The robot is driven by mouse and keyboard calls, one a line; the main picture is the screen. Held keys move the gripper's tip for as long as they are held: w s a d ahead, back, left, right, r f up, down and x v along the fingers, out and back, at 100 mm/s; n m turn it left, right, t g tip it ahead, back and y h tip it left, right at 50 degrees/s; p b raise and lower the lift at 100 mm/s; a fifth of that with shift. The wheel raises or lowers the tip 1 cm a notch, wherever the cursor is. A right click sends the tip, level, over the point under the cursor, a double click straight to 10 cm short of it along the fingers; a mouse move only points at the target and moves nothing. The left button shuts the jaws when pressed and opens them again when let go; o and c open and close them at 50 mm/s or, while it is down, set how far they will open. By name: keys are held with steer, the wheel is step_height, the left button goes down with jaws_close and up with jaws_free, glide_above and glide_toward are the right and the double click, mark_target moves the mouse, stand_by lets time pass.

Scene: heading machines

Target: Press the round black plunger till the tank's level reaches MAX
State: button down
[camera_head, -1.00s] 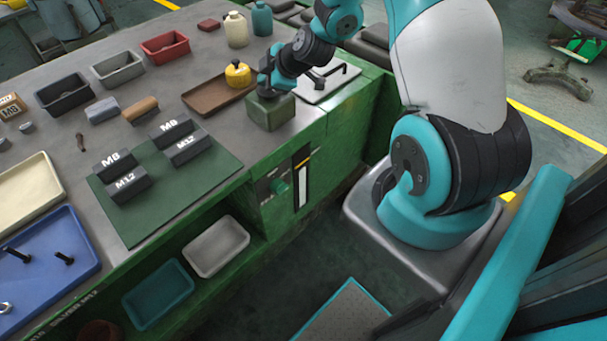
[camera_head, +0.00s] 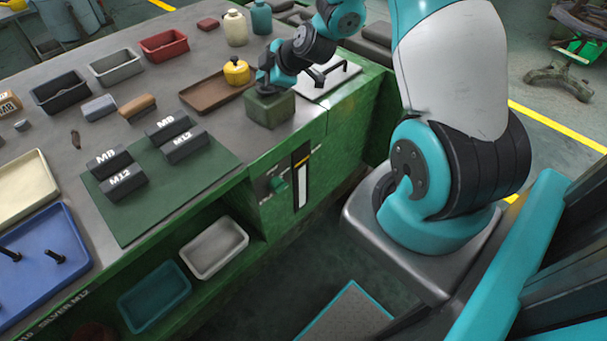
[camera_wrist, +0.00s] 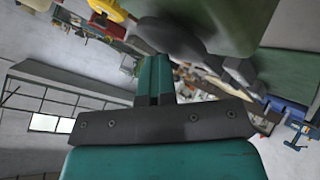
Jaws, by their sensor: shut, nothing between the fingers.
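The green tank block (camera_head: 271,109) stands at the near right edge of the bench. On its top is the black plunger (camera_head: 266,88), small and partly hidden by my gripper (camera_head: 264,77). My gripper is shut and empty, right at the plunger; I cannot tell whether they touch. In the wrist view the teal fingers (camera_wrist: 154,78) end beside a dark rounded part (camera_wrist: 175,40), with the green block (camera_wrist: 240,22) behind it. The level gauge (camera_head: 301,182) on the bench front shows a white column with a yellow mark near its top.
A yellow pot (camera_head: 237,72) stands in a brown tray (camera_head: 208,92) left of the block. A white plate with a black handle (camera_head: 330,80) lies to its right. Labelled dark blocks sit on a green mat (camera_head: 195,185).

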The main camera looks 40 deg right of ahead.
steer(key=shift+s+f+g, duration=0.2)
steer(key=shift+s+f, duration=0.1)
steer(key=shift+f, duration=0.25)
steer(key=shift+s+f+g, duration=0.2)
steer(key=shift+s+f, duration=0.1)
steer(key=shift+f, duration=0.2)
steer(key=shift+w+r+p, duration=0.15)
steer(key=shift+r+p, duration=0.3)
steer(key=shift+r, duration=0.25)
steer(key=shift+w+r+p, duration=0.15)
steer(key=shift+r+p, duration=0.3)
steer(key=shift+r, duration=0.2)
step_height(320, 180, up, 4)
steer(key=shift+d+f+p, duration=0.1)
steer(key=shift+f+p, duration=0.15)
steer(key=shift+p, duration=0.55)
steer(key=shift+w+r, duration=0.1)
steer(key=shift+r, duration=0.05)
